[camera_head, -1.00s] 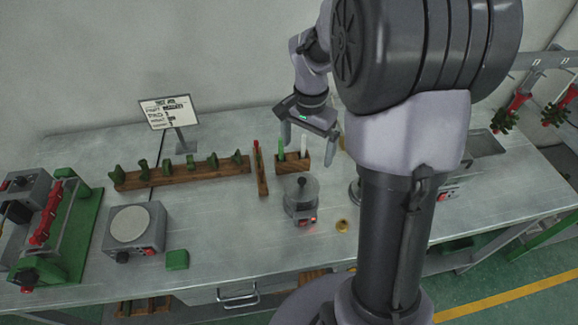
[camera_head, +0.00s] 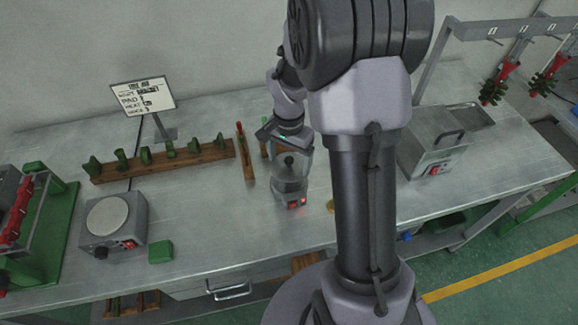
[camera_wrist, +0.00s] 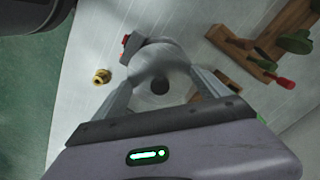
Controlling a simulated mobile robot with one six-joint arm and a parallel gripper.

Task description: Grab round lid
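Whether the fingers touch the lid's rim cannot be told.
A wooden rack (camera_head: 165,162) with green pieces and a narrow wooden block (camera_head: 246,158) stand to the left. A small brass part (camera_wrist: 101,76) lies beside the pot. A grey box with a handle (camera_head: 436,140) is at right. Front table area is mostly clear.

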